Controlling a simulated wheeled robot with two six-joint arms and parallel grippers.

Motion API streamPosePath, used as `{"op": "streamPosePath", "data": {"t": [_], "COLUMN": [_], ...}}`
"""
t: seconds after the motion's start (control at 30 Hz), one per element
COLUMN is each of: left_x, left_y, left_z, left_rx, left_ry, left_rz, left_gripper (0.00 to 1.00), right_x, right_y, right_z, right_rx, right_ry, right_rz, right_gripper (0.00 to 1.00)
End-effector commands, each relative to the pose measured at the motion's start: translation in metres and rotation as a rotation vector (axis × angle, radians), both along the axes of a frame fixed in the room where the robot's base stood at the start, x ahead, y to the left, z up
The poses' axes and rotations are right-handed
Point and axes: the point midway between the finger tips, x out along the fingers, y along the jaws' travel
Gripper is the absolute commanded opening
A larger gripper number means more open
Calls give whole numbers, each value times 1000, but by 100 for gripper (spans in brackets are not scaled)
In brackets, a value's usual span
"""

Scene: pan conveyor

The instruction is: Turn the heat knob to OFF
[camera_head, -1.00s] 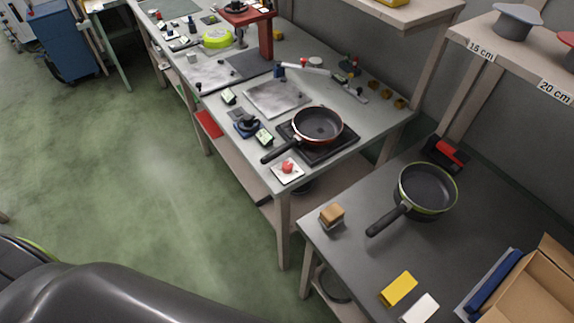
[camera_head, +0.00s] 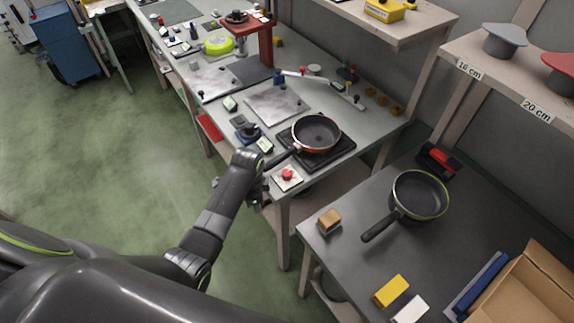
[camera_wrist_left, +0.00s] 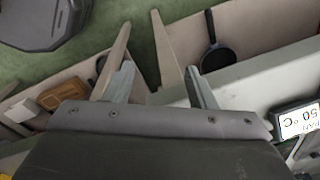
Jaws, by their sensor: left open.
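The heat knob seems to be the black round knob on a dark blue base (camera_head: 248,131), near the front edge of the long table, left of the hot plate. Its setting is too small to read. My left arm reaches up to the table's front edge, with its wrist just below the knob. My left gripper (camera_wrist_left: 158,76) is open in the left wrist view, with nothing between its fingers. The knob is not recognizable in that view. My right gripper is not in view.
A red-rimmed pan (camera_head: 316,131) sits on the black hot plate (camera_head: 340,149), its handle towards my wrist. A red button (camera_head: 287,174) is right of my wrist. A small display (camera_head: 265,145) is beside the knob and a display reading 50 °C (camera_wrist_left: 300,121) shows in the wrist view.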

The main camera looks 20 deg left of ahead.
Motion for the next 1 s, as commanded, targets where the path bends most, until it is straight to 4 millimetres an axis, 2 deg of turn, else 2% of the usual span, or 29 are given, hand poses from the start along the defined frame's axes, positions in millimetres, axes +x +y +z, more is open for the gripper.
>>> {"op": "streamPosePath", "data": {"t": [0.03, 0.1, 0.13, 0.3, 0.4, 0.5, 0.67, 1.0], "left_x": [15, 30, 38, 74, 88, 96, 100, 99], "left_y": [-7, -16, -21, -43, -54, -61, -65, -64], "left_z": [36, 77, 91, 148, 178, 199, 209, 175], "left_rx": [3, 9, 12, 26, 31, 34, 35, 36], "left_ry": [-10, -4, 3, 45, 65, 80, 90, 91], "left_rz": [-74, -195, -253, -545, -687, -785, -847, -848], "left_gripper": [50, 50, 50, 50, 50, 50, 50, 50], "right_x": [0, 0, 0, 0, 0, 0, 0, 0], "right_y": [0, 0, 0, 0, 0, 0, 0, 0], "right_z": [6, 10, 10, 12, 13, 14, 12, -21], "right_rx": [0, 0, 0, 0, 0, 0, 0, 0], "right_ry": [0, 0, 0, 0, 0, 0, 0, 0], "right_rz": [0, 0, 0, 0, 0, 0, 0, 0], "right_gripper": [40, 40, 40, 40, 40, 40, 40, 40]}}
